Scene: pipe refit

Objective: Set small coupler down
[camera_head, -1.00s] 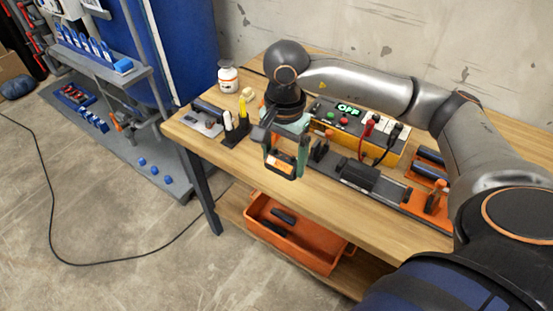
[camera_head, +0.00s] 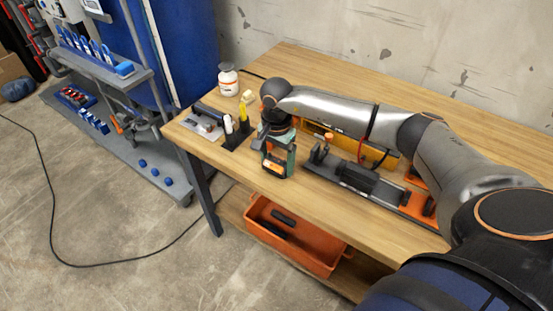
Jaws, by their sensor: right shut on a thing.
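My right gripper (camera_head: 277,167) points down, low over the wooden workbench (camera_head: 290,200), close to its front edge. It is right of the black stand with the white and yellow bottles. The gripper is shut on a small piece, taken as the small coupler, which its fingers and frame mostly hide. I cannot tell whether the piece touches the bench top. My left gripper is not in view.
A dark clamp fixture (camera_head: 358,181) lies right of the gripper. Behind my arm is a yellow-orange control box (camera_head: 340,141), partly hidden. A bottle stand (camera_head: 238,133), a grey plate with a dark pipe (camera_head: 207,118) and a white jar (camera_head: 228,80) stand left. An orange bin (camera_head: 300,244) sits below.

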